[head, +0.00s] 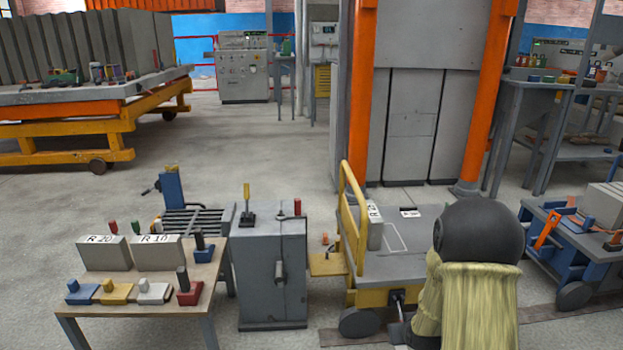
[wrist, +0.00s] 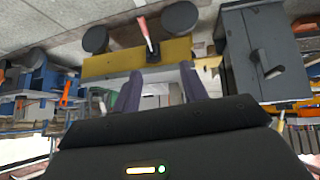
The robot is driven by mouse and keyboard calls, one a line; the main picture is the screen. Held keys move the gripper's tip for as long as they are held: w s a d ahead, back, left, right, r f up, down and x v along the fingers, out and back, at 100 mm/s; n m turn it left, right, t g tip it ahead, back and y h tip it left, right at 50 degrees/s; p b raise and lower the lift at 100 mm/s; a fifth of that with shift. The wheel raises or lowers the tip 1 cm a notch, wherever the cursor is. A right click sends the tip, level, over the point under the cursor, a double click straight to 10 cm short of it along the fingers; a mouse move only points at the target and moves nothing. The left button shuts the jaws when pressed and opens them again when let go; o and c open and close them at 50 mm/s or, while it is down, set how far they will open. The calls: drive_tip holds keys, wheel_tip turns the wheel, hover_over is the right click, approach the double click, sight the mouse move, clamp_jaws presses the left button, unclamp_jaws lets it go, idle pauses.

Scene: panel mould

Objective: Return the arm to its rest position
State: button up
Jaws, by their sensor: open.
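My gripper (wrist: 161,72) shows in the wrist view with its two dark fingers apart and nothing visible between them. The wrist picture looks upside down, with a yellow cart (wrist: 140,58) beyond the fingers. In the head view my arm (head: 472,285), a dark rounded joint with a pale yellow cover, rises at the lower right in front of the cart (head: 405,267). The fingers are hidden in the head view. A grey block with a label (head: 375,228) stands on the cart's deck beside its yellow rail.
A grey cabinet (head: 270,272) with a lever stands left of the cart. A wooden table (head: 140,318) holds labelled blocks and coloured knobbed pieces. A blue cart (head: 570,245) is close on the right. Orange posts (head: 487,95) stand behind; open floor lies at left.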

drive_tip(key=s+a+r+g+y+p, duration=0.1)
drive_tip(key=s+a+r+g+p, duration=0.25)
drive_tip(key=s+r, duration=0.65)
drive_tip(key=s+a+r+g+p, duration=0.2)
drive_tip(key=s+a+r+p, duration=0.25)
drive_tip(key=s+r, duration=0.55)
drive_tip(key=w+p+v, duration=0.2)
drive_tip(key=p+v, duration=1)
drive_tip(key=w+r+p+v, duration=0.1)
drive_tip(key=w+p+v, duration=0.2)
drive_tip(key=p+v, duration=0.9)
drive_tip(key=w+p+v, duration=0.2)
drive_tip(key=p+v, duration=1)
drive_tip(key=shift+w+r+p, duration=0.4)
drive_tip(key=shift+w+r, duration=0.05)
drive_tip(key=shift+w, duration=0.25)
drive_tip(key=shift+a, duration=0.1)
drive_tip(key=shift+w, duration=0.15)
